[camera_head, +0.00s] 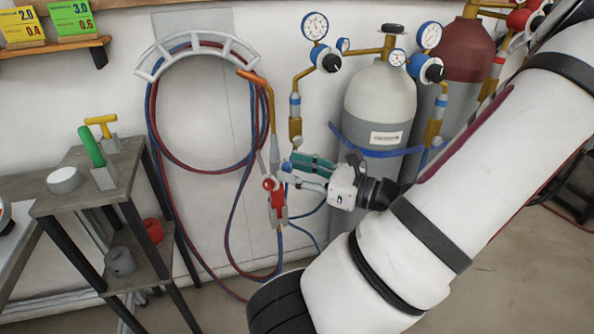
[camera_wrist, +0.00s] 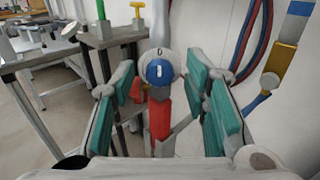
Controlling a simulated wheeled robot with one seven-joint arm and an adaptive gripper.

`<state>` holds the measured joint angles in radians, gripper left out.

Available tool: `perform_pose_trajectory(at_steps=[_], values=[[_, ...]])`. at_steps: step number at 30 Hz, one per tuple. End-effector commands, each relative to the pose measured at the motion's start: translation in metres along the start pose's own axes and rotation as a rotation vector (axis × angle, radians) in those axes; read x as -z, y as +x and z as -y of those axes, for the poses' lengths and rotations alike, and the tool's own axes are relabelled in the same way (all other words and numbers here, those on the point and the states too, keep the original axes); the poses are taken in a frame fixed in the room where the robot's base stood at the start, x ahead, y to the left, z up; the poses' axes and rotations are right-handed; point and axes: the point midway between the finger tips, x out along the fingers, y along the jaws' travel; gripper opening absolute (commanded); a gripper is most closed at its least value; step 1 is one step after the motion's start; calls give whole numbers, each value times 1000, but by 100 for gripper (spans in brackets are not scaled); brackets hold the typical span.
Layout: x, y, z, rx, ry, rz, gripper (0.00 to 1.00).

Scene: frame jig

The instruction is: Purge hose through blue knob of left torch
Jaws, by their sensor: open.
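The torch (camera_head: 277,205) hangs upright against the wall, with a red handle part and a brass tube rising above it. Its blue knob (camera_wrist: 159,72) shows face-on in the wrist view, with a white mark on its face and a pale lettered dial ring (camera_wrist: 158,54) around it. My gripper (camera_head: 293,170) is open at the torch; its teal-padded fingers stand on either side of the knob, with gaps visible. The red torch part (camera_wrist: 159,116) shows below the knob. In the head view the knob is largely hidden by my fingers. Red and blue hoses (camera_head: 151,120) hang from the wall rack.
A grey gas cylinder (camera_head: 378,100) with gauges stands right of the torch, a dark red cylinder (camera_head: 466,50) behind it. A shelf stand (camera_head: 95,170) with a green-handled item and a yellow-handled item is at the left. Brass fittings (camera_wrist: 286,55) stand close right in the wrist view.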

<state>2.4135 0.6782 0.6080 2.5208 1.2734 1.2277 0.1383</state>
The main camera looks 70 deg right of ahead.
Motion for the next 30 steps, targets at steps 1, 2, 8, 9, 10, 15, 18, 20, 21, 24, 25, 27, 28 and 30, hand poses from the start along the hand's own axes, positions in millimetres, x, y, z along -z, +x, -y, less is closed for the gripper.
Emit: perform_pose_trajectory(at_steps=[1, 2, 8, 9, 10, 15, 18, 20, 21, 24, 25, 27, 28, 30], values=[[0, 0, 0, 0, 0, 0, 42], [0, 0, 0, 0, 0, 0, 42], [0, 0, 0, 0, 0, 0, 10], [0, 0, 0, 0, 0, 0, 1], [0, 0, 0, 0, 0, 0, 0], [0, 0, 0, -1, -2, 0, 0], [0, 0, 0, -1, -13, 0, 0], [0, 0, 0, -2, -28, 0, 0], [0, 0, 0, -2, -39, -1, 0], [0, 0, -1, -2, -84, -2, 0], [0, 0, -1, -3, -100, -2, 0], [0, 0, -1, -3, -148, -4, 0], [0, 0, -1, -4, -170, -4, 0], [0, 0, -1, -4, -227, -4, 0]])
